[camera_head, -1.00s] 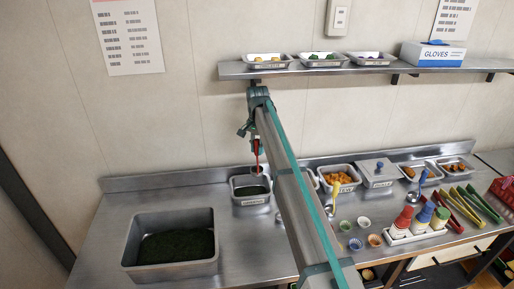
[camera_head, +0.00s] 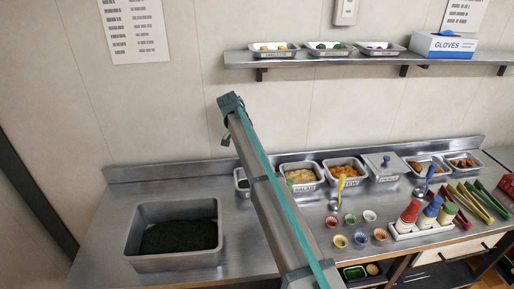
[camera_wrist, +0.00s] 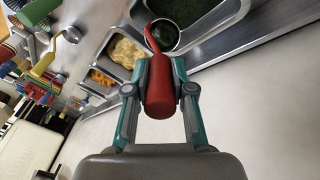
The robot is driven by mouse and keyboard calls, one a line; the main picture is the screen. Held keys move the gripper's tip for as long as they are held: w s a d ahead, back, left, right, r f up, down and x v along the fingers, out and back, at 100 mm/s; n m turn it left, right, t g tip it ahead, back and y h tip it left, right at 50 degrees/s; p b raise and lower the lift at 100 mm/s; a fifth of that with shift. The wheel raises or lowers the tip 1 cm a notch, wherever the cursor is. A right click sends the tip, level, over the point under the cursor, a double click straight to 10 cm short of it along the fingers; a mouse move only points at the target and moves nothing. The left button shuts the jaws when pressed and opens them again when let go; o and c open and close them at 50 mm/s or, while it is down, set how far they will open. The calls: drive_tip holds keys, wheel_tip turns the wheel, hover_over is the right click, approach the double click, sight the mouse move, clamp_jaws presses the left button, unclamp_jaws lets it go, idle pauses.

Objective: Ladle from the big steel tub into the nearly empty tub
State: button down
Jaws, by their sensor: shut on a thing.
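The big steel tub (camera_head: 131,240) stands at the left of the counter in the head view, with dark green contents low inside. The smaller labelled tub (camera_head: 241,184) stands to its right, mostly hidden behind my arm. In the wrist view my gripper (camera_wrist: 160,78) is shut on the red handle of the ladle (camera_wrist: 160,100). The ladle's round bowl (camera_wrist: 163,36) shows beyond the fingers with something dark in it; how full it is I cannot tell. Dark green contents in steel show behind the bowl. The gripper and ladle are hidden in the head view.
A tub of yellowish food (camera_head: 302,187) and a tub of orange food (camera_head: 344,182) stand right of my arm. Small cups, squeeze bottles (camera_head: 431,212) and tongs (camera_head: 470,203) lie further right. A wall shelf (camera_head: 365,61) hangs above. Counter between the big tub and my arm is clear.

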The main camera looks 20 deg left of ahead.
drive_tip(key=shift+s+a+f+h, duration=0.1)
drive_tip(key=shift+s+a+h, duration=0.1)
drive_tip(key=shift+a+h, duration=0.25)
drive_tip(key=shift+s+a+f+t+h+b, duration=0.3)
drive_tip(key=shift+s+a+f+t+h, duration=0.3)
drive_tip(key=shift+a+f+h, duration=0.4)
drive_tip(key=shift+s+a+f+t+h+b, duration=0.25)
drive_tip(key=shift+s+a+f+t+h, duration=0.2)
drive_tip(key=shift+a+f+t+h, duration=0.5)
drive_tip(key=shift+s+a+f+t+h+b, duration=0.3)
drive_tip(key=shift+s+a+f+t+h, duration=0.2)
drive_tip(key=shift+a+f+h, duration=0.5)
drive_tip(key=shift+s+a+f+t+h+b, duration=0.2)
drive_tip(key=shift+a+f+t+h+b, duration=0.1)
drive_tip(key=shift+f+h, duration=0.3)
drive_tip(key=shift+s+a+f+t+h+b, duration=0.15)
drive_tip(key=shift+f+t+h+b, duration=0.15)
drive_tip(key=shift+h, duration=0.4)
